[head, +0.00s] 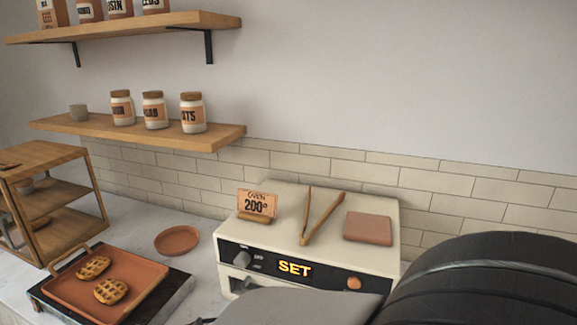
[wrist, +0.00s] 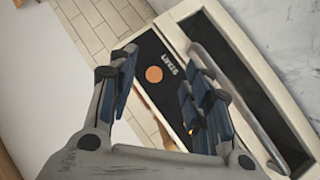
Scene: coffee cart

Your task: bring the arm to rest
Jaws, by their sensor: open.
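My gripper (wrist: 162,72) is open and empty in the wrist view, its two dark blue-padded fingers apart. Beyond the fingers is the cream oven (wrist: 178,40), with its dark panel, an orange knob (wrist: 154,74) and a long handle. I cannot tell how near the fingers are to it. In the head view, the oven (head: 280,232) stands on the counter with "SET" lit on its panel. My arm fills the lower right in front of it and hides part of its front. The fingers do not show clearly in the head view.
Wooden tongs (head: 318,222), an "OVEN 200°" sign (head: 257,204) and a terracotta pad (head: 368,227) are on the oven. Shelves with jars hang above.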

